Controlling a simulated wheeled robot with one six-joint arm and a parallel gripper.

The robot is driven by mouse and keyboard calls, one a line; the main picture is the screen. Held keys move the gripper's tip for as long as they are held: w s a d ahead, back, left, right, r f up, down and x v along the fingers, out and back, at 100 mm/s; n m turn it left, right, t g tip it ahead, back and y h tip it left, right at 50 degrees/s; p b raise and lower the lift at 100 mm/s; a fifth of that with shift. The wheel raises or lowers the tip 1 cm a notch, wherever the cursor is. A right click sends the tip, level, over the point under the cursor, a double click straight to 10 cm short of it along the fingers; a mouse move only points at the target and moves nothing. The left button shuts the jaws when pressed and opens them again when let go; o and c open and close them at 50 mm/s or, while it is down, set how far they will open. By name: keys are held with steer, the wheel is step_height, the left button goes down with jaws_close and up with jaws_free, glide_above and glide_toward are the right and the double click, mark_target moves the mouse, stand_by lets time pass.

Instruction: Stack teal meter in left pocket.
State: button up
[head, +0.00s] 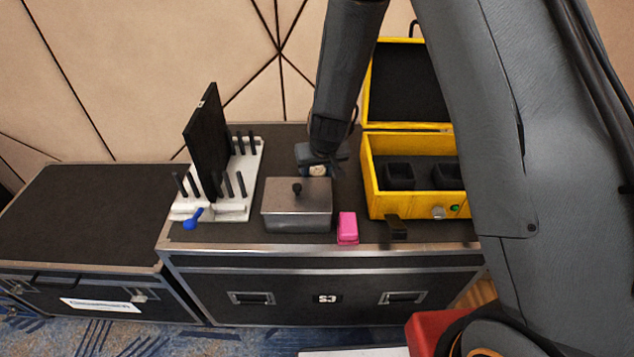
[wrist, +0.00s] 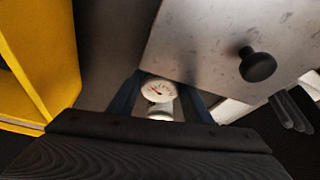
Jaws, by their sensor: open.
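The meter (head: 317,171) shows a pale round dial behind the grey metal box; most of its body is hidden by my gripper and the box. Its white dial with a needle (wrist: 157,88) is clear in the wrist view. My gripper (head: 322,160) is open, pointing down over the meter, with its dark blue-grey fingers on either side of the dial; I cannot tell whether they touch it. The yellow case (head: 385,207) stands open to the right, with dark foam inside. Its left pocket (head: 398,177) looks empty.
The lidded metal box (head: 297,207) with a black knob is just in front of the meter. A pink block (head: 347,228) and a black piece (head: 396,228) lie near the front edge. A white rack (head: 240,178) with pegs and a black panel (head: 207,140) stands left, beside a blue item (head: 193,219).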

steer(key=c, duration=0.9)
steer(key=shift+r, duration=0.15)
